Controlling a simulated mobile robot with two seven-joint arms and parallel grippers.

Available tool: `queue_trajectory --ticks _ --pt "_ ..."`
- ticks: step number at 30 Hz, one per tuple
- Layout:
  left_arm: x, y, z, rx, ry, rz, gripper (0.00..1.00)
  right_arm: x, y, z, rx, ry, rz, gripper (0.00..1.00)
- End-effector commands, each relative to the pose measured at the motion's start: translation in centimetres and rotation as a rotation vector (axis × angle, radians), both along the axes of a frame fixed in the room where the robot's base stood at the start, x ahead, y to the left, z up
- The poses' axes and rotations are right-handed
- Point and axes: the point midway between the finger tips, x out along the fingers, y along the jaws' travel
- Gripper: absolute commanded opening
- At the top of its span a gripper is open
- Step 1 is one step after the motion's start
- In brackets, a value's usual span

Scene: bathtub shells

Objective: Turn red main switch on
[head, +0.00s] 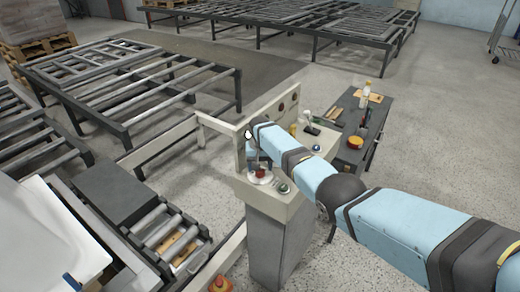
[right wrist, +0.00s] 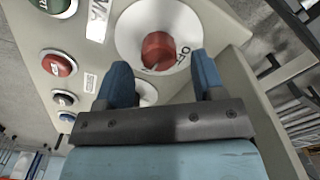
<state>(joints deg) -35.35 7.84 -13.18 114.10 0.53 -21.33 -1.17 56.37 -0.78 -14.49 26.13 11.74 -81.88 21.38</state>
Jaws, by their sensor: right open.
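The red main switch (right wrist: 158,48) is a red knob on a round white plate (right wrist: 128,38) in the right wrist view, with lettering that appears to read OFF beside it. In the head view the red knob (head: 259,174) is on the sloped top of the beige control console (head: 285,211). My right gripper (right wrist: 163,78) is open, its two blue fingers pointing toward the knob, one on each side of it in the picture. The knob appears free of the fingers; the exact gap is unclear. In the head view my right gripper (head: 255,158) is just above the knob. My left gripper is not seen.
A green button (head: 283,188) is near the knob; a red button (right wrist: 58,64) and a blue one (right wrist: 64,99) show in the wrist view. A dark cabinet (head: 353,139) with bottles stands behind. A roller conveyor (head: 160,235) lies left. Open floor is at right.

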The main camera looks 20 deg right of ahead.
Motion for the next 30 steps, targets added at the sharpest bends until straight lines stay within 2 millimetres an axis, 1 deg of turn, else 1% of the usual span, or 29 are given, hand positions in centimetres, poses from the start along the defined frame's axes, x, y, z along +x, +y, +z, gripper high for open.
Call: queue_trajectory --ticks 1,5,9,12,15,18,21,30 --pt "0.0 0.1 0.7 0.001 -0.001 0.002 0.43 0.0 -0.1 1.4 0.0 -0.004 0.0 0.63" --pt "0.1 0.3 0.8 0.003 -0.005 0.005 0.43 0.0 -0.1 4.3 -0.001 -0.006 -0.001 0.63" --pt "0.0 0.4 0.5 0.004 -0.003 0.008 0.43 0.1 0.0 7.4 -0.001 -0.006 0.0 0.63" --pt "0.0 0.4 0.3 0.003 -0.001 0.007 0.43 0.1 0.0 9.2 0.0 -0.005 0.0 0.63" --pt "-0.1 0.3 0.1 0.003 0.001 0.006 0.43 0.1 0.0 10.6 0.0 -0.004 0.0 0.63" --pt "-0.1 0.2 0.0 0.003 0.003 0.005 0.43 0.0 0.0 11.5 0.0 -0.004 0.0 0.63" --pt "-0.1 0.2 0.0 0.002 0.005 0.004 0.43 0.0 0.0 11.9 0.0 -0.002 0.0 0.63" --pt "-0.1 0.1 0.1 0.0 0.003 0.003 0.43 0.0 0.0 12.0 0.0 -0.002 0.0 0.63"
